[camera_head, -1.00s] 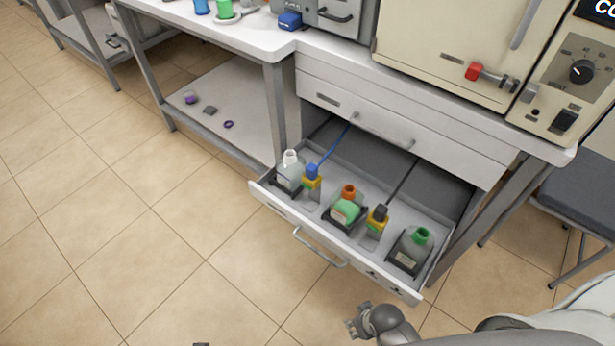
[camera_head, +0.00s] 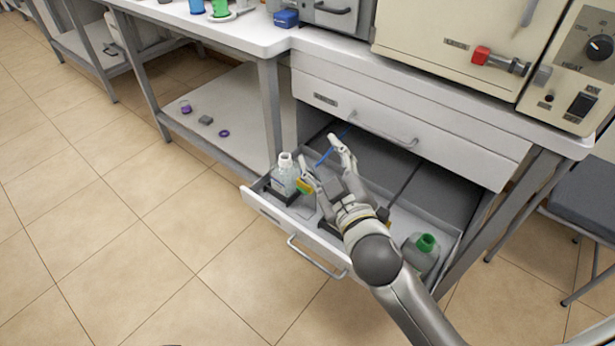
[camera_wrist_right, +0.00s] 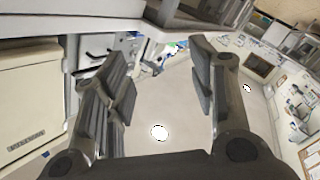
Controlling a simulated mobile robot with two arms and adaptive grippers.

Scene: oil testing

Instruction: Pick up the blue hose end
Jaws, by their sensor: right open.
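The blue hose (camera_head: 324,157) runs from the back of the open drawer in the head view. The yellow part of the blue hose end (camera_head: 306,187) shows beside my right gripper's left finger; its blue top is hidden. My right gripper (camera_head: 322,156) is open over the drawer, with its two fingers apart on either side of the hose. I cannot tell whether a finger touches the hose end. The right wrist view shows both fingers (camera_wrist_right: 160,75) spread with nothing between them; the hose end is not visible there. My left gripper is not in view.
The open drawer (camera_head: 270,212) holds a clear bottle with a white cap (camera_head: 285,175) at left and a green-capped bottle (camera_head: 422,252) at right. My right arm hides the middle of the drawer. A closed drawer (camera_head: 400,120) is just above. The floor in front is clear.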

